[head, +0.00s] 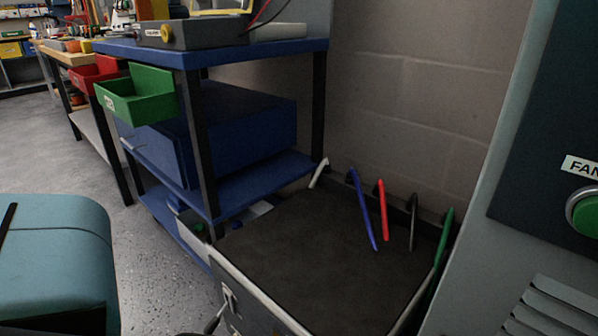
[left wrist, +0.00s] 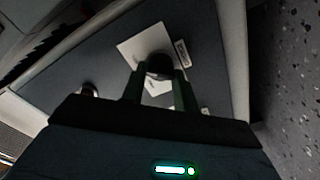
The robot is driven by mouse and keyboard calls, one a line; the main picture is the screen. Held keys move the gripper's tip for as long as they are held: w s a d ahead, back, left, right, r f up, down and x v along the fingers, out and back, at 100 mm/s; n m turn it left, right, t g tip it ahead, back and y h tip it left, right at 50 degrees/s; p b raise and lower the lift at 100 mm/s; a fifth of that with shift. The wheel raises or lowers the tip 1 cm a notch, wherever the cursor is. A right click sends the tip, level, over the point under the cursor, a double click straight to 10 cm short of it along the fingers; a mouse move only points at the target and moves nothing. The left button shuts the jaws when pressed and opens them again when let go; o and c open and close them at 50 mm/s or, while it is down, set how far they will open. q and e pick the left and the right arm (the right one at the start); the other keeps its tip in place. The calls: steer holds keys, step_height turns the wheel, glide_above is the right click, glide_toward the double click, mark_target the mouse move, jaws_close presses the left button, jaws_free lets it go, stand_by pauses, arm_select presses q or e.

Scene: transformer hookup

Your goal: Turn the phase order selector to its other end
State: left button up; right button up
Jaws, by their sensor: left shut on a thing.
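In the left wrist view my left gripper (left wrist: 158,84) is shut on a dark round knob (left wrist: 159,63), which I take to be the phase order selector. The knob sits in front of a white plate (left wrist: 133,47) on a dark panel (left wrist: 100,62). Small labels lie beside it, too small to read. The fingers hide part of the knob, and I cannot tell which way it points. The selector and both grippers are outside the head view.
In the head view a grey cabinet (head: 480,195) with a green button (head: 586,213) stands at the right. A dark-topped case (head: 310,260) with several coloured leads sits by the wall. A blue cart (head: 255,55) stands behind it. In the left wrist view a second dark knob (left wrist: 88,89) is left of the gripper.

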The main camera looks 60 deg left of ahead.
arm_select(q)
steer(key=shift+f+n+b, duration=0.15)
steer(key=shift+n+b, duration=0.15)
steer(key=shift+n, duration=3.65)
steer(key=shift+f+n+b, duration=0.1)
steer(key=shift+n+b, duration=0.2)
steer(key=shift+n, duration=3.65)
steer(key=o, duration=1)
steer(key=shift+c, duration=0.2)
